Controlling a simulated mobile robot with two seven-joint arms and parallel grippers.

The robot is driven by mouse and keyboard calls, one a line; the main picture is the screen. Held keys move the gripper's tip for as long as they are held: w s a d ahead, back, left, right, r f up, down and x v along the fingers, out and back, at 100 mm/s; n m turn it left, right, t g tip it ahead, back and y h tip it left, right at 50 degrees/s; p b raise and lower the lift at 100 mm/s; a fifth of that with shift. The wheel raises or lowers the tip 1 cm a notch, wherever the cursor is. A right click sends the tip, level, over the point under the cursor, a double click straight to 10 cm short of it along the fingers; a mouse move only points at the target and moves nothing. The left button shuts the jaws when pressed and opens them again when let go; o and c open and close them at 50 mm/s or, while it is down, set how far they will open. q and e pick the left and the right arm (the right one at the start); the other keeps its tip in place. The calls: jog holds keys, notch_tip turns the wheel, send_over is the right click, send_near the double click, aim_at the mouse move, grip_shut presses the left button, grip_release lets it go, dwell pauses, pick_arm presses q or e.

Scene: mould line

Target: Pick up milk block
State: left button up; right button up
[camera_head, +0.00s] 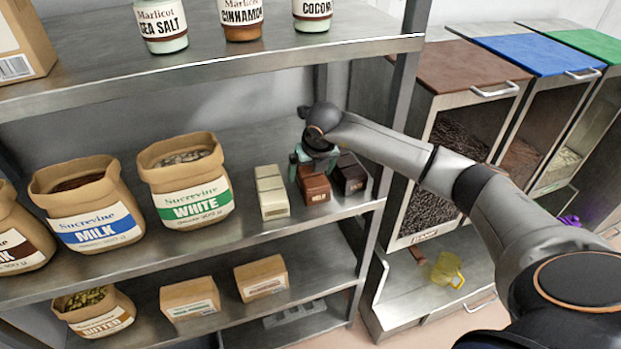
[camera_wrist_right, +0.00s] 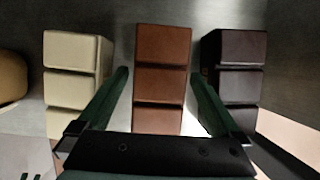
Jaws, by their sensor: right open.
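The milk block is the reddish-brown block (camera_head: 315,188) on the middle shelf, between a cream block (camera_head: 271,194) and a dark brown block (camera_head: 350,174). In the right wrist view the milk block (camera_wrist_right: 161,80) lies centred between the two fingers. My right gripper (camera_head: 311,163) is over the milk block, partly hiding its far end. In the right wrist view the gripper (camera_wrist_right: 160,85) is open, with a finger on each side of the milk block and a gap to it. Whether the fingertips reach down beside it is hard to tell. My left gripper is not in view.
The cream block (camera_wrist_right: 75,75) and dark block (camera_wrist_right: 235,70) stand close outside the fingers. A white-chocolate sack (camera_head: 190,185) and a milk sack (camera_head: 88,215) stand left on the shelf (camera_head: 240,226). The upper shelf (camera_head: 240,55) with jars overhangs. Dispenser bins (camera_head: 470,80) stand right.

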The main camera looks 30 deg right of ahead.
jog(key=shift+c, duration=0.2)
grip_shut()
dwell(0.6)
